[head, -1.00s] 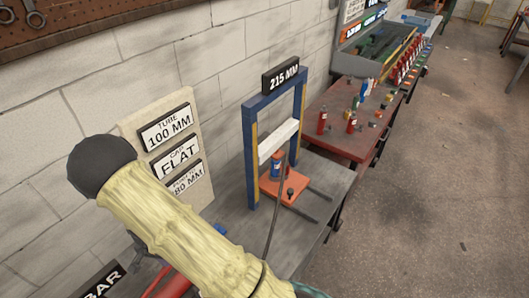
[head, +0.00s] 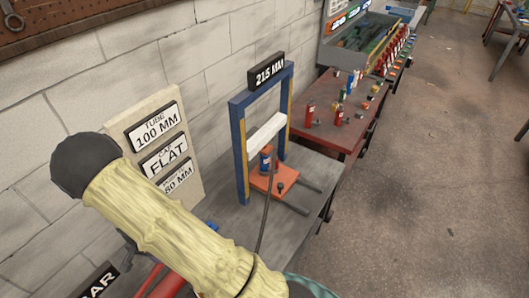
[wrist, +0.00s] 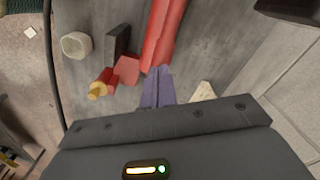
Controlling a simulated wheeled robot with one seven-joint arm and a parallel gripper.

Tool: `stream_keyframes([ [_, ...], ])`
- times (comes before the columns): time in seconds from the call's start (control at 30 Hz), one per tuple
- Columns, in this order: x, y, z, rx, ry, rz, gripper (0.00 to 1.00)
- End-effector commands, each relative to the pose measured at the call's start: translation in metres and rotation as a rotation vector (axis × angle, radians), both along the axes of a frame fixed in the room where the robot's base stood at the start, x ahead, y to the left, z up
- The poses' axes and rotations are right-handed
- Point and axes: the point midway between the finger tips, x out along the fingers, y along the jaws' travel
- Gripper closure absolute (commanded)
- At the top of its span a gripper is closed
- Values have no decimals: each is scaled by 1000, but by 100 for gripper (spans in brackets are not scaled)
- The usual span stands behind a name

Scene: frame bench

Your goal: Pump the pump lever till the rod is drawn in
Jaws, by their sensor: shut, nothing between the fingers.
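My gripper (wrist: 157,88) is shut and empty in the wrist view, its fingertips at the lower end of a long red bar (wrist: 163,30). I cannot tell whether they touch it. The bar looks like part of the pump or its lever. A red block (wrist: 126,70) with a yellow-ended fitting (wrist: 98,91) lies left of the fingers. In the head view red pump parts (head: 168,285) show at the bottom, mostly hidden by my arm. A blue upright frame (head: 240,150) holds a blue cylinder (head: 265,160) below a white crossbar (head: 267,138). The rod's state is not clear.
A thin dark hose or rod (head: 268,220) runs down from the frame. A sign board (head: 190,185) stands by the wall. A red table (head: 335,100) with small parts is beyond the grey bench (head: 310,165). Open floor (head: 430,190) lies to the right.

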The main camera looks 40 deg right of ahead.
Motion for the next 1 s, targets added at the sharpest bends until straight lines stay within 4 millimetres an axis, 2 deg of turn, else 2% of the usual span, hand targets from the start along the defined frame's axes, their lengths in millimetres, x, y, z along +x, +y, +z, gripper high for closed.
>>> stream_keyframes([
  [0.6,0,0,49,-1,-1,0,100],
  [1.0,0,0,50,0,0,0,100],
])
